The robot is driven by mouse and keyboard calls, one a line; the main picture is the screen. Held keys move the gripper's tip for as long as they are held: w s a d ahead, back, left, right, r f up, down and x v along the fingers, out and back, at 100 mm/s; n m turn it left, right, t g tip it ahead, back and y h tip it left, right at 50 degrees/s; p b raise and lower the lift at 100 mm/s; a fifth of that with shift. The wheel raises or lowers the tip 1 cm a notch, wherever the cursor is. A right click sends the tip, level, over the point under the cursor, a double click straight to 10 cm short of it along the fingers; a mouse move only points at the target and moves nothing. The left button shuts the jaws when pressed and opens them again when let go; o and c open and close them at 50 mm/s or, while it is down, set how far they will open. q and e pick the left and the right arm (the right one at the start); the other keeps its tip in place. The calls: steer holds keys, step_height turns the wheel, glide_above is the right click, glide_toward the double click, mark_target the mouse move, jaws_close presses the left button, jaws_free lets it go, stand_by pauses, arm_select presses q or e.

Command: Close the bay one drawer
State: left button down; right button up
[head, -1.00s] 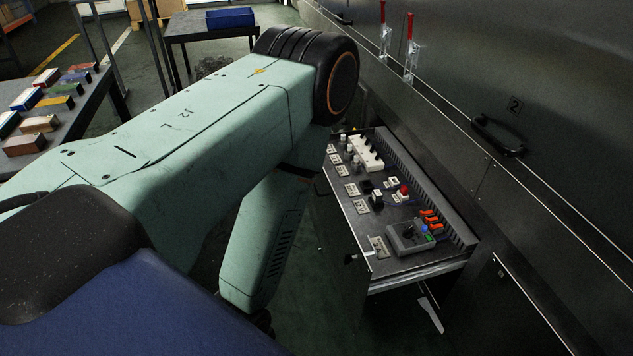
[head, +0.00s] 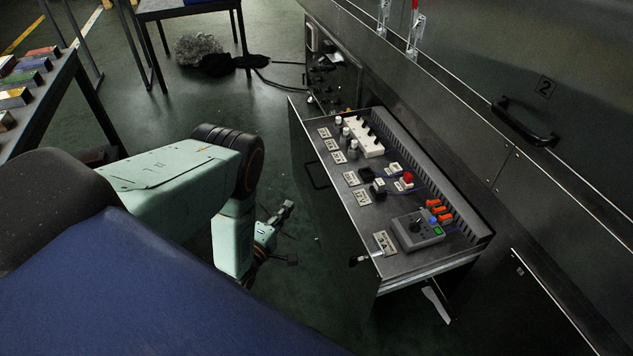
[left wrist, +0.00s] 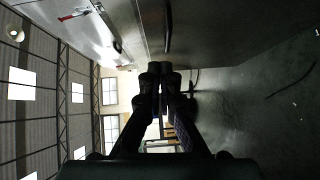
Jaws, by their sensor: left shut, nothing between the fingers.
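The drawer (head: 330,185) stands open, pulled out to the left from the dark metal dryer wall. Its top carries switches, a red button, orange levers and a grey control box. A dark bar handle (head: 316,172) is on its front face. My left gripper (head: 286,211) is low, left of the drawer front and apart from it. Its fingers also show in the left wrist view (left wrist: 160,72), together and empty. A dark panel with a bar fills the top of that view; I cannot tell for sure that it is the drawer front. My right gripper is not in view.
A table with coloured blocks (head: 27,75) stands at the far left. Another table (head: 185,10) is at the back, with a tangled grey heap (head: 198,48) and black cable on the floor beside it. The dryer wall has a black handle (head: 525,122). Floor left of the drawer is clear.

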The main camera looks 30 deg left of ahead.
arm_select(q)
steer(key=b, duration=0.3)
glide_toward(324, 170)
steer(key=w+a+f, duration=0.1)
steer(key=w+a, duration=0.1)
steer(key=a, duration=0.2)
steer(key=w+d, duration=0.1)
steer(key=w+d+b, duration=0.1)
steer(key=w, duration=0.1)
steer(key=shift+w+f+n+t, duration=0.15)
steer(key=shift+n+t, duration=0.15)
steer(key=shift+w+d, duration=0.4)
steer(key=shift+w, duration=0.05)
steer(key=shift+d, duration=0.15)
